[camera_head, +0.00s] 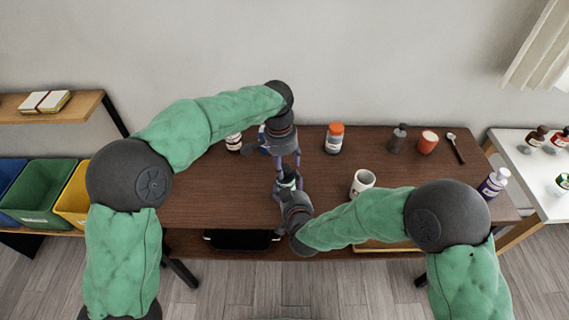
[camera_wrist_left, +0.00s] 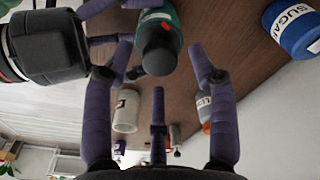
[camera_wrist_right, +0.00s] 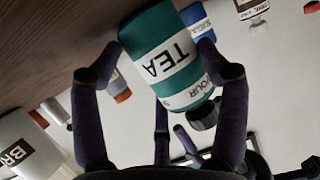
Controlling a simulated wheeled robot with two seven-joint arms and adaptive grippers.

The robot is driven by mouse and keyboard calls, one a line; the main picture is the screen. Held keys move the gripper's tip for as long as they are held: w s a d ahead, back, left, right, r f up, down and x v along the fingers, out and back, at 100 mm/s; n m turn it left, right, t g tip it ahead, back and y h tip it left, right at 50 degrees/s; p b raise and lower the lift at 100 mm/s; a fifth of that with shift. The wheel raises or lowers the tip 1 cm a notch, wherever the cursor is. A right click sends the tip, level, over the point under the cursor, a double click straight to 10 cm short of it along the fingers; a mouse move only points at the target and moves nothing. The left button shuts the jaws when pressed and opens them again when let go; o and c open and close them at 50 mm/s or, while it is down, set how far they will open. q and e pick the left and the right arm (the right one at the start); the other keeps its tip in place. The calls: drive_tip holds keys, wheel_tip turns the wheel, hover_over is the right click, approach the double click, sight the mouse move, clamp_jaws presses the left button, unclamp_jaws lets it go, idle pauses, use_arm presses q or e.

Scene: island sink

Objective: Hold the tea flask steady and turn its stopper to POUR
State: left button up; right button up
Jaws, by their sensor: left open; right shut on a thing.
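The tea flask (camera_wrist_right: 165,60) is green with a white TEA band and part of the word POUR near its top in the right wrist view. It stands on the brown table, mostly hidden by my grippers in the head view (camera_head: 288,181). My right gripper (camera_head: 283,190) is shut around the flask's body. The dark stopper (camera_wrist_left: 158,55) sits on the flask's top, and shows in the right wrist view (camera_wrist_right: 203,116). My left gripper (camera_head: 290,163) is open above the flask, its fingers spread around the stopper's line; whether they touch it I cannot tell.
A blue SUGAR container (camera_wrist_left: 296,28) and a white jar (camera_head: 234,141) stand behind the left gripper. A white mug (camera_head: 362,184) stands to the right, an orange-capped bottle (camera_head: 334,138) behind. A dark bottle (camera_head: 398,138) and red container (camera_head: 428,142) are farther right. The table's left is clear.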

drive_tip(key=shift+s+f, duration=0.1)
drive_tip(key=shift+f, duration=0.1)
use_arm(q)
wheel_tip(320, 180, up, 11)
drive_tip(key=shift+s+a, duration=0.2)
drive_tip(key=shift+a, duration=0.25)
use_arm(e)
drive_tip(key=o, duration=1.3)
drive_tip(key=shift+c, duration=0.2)
drive_tip(key=shift+r, duration=0.1)
